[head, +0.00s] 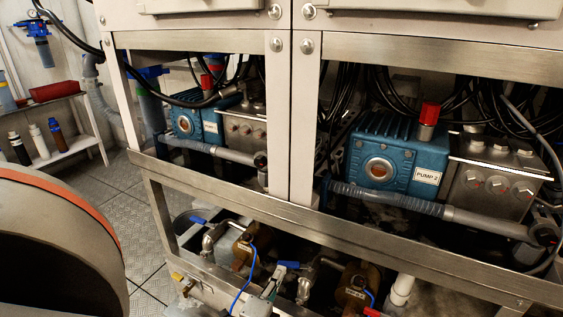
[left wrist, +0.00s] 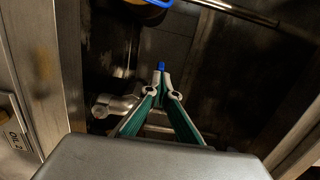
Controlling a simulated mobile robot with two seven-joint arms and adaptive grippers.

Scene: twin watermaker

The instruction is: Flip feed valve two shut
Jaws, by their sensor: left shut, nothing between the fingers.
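My left gripper (head: 279,271) is low in the frame's lower opening. Its green-sided fingers are shut and empty, and they also show in the left wrist view (left wrist: 161,82). A blue valve handle (head: 290,265) shows right at the fingertips; its blue end (left wrist: 161,66) shows just beyond them in the left wrist view. I cannot tell whether they touch. The metal valve body (head: 304,288) is beside the gripper, partly hidden. Another valve (head: 209,240) with a blue handle (head: 198,220) is further left. I cannot read which valve is number two. My right gripper is not in view.
A steel crossbar (head: 220,190) runs above the valves, below the blue pump marked PUMP 2 (head: 385,155). Brass-coloured housings (head: 355,287) and a blue cable (head: 243,285) crowd the opening. Open floor (head: 130,215) lies to the left.

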